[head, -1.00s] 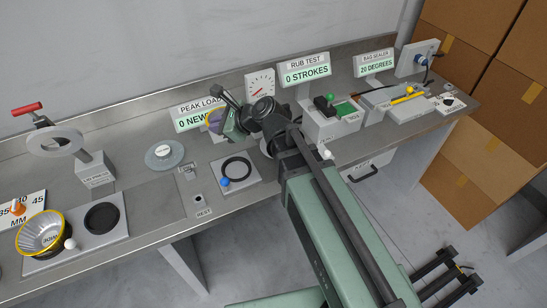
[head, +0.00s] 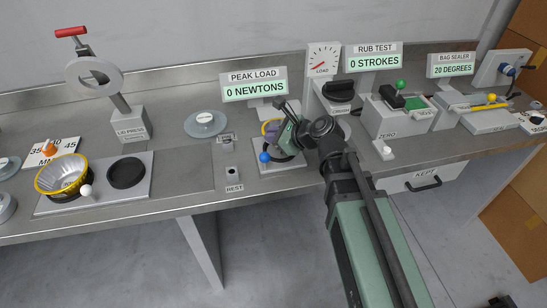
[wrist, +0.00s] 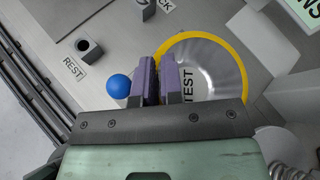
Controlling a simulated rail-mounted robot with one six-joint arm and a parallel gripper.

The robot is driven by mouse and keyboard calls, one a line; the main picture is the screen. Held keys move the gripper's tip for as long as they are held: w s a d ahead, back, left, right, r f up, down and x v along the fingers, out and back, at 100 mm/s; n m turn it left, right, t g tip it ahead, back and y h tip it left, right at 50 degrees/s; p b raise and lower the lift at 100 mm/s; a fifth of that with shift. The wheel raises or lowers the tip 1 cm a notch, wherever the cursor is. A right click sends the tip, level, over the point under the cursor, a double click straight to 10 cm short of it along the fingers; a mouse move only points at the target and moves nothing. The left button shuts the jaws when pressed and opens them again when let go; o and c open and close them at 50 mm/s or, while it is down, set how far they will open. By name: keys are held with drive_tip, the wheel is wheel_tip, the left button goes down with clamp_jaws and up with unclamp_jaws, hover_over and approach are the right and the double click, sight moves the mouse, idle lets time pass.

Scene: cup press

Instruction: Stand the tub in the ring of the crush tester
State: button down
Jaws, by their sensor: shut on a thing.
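The tub (wrist: 218,75), silver inside with a yellow rim and a TEST label, shows in the wrist view. My gripper (wrist: 168,82) is shut on its near-left wall, a purple finger on each side. In the head view my gripper (head: 278,132) is at the crush tester, below the PEAK LOAD sign, over the plate (head: 262,169) with the black ring (head: 286,157). The arm hides much of the tub and ring there. I cannot tell whether the tub's base touches the plate or hangs above it.
A blue ball (head: 265,157) stands at the plate's left, close beside my fingers in the wrist view (wrist: 118,86). A REST block (head: 232,174) is left of the plate. Another yellow-rimmed tub (head: 62,174) stands near the lid press (head: 126,124). A dial gauge (head: 322,62) stands behind right.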

sight(274, 159)
wheel_tip(274, 159, down, 4)
drive_tip(key=b, duration=0.4)
drive_tip(key=shift+f, duration=0.25)
drive_tip(key=shift+r, duration=0.25)
drive_tip(key=shift+f, duration=0.15)
drive_tip(key=c, duration=1.5)
unclamp_jaws()
drive_tip(key=shift+c, duration=0.2)
